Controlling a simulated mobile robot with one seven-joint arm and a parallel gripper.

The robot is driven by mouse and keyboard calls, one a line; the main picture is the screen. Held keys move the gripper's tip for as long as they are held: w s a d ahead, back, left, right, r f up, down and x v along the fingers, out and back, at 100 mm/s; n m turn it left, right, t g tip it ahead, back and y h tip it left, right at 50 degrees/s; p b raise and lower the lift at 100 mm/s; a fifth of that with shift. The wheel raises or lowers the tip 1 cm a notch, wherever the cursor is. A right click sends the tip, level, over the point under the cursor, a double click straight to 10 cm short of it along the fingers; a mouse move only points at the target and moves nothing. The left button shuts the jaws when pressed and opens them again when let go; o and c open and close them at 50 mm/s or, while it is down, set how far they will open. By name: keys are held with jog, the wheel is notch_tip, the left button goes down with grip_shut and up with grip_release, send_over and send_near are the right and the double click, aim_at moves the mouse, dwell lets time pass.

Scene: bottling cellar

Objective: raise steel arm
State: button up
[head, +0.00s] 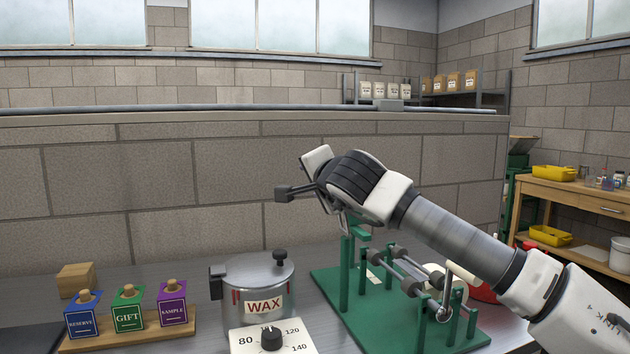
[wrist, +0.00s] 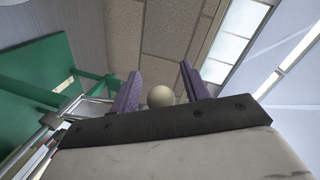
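A green stand (head: 365,290) with rollers is bolted-looking and upright on the bench in the head view. A bright steel arm (head: 446,294) with a cream grip (head: 461,272) rises at its right side. My gripper (wrist: 164,80) is above the stand's left posts in the head view, its fingertips mostly hidden by the hand. In the wrist view its two purple fingers stand apart, with a pale round knob (wrist: 160,96) between them and gaps on both sides. What the knob is fixed to is hidden. The stand's green base (wrist: 32,62) fills the wrist view's left side.
A steel wax pot (head: 258,284) and a dial box (head: 270,341) stand left of the green stand. Three labelled stamps on a wooden rack (head: 185,325) and a wooden block (head: 76,280) are farther left. A shelf and side bench (head: 575,190) are at the right.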

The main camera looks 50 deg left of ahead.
jog(key=b+v, duration=0.2)
jog(key=v, duration=1.2)
jog(key=shift+w, duration=0.15)
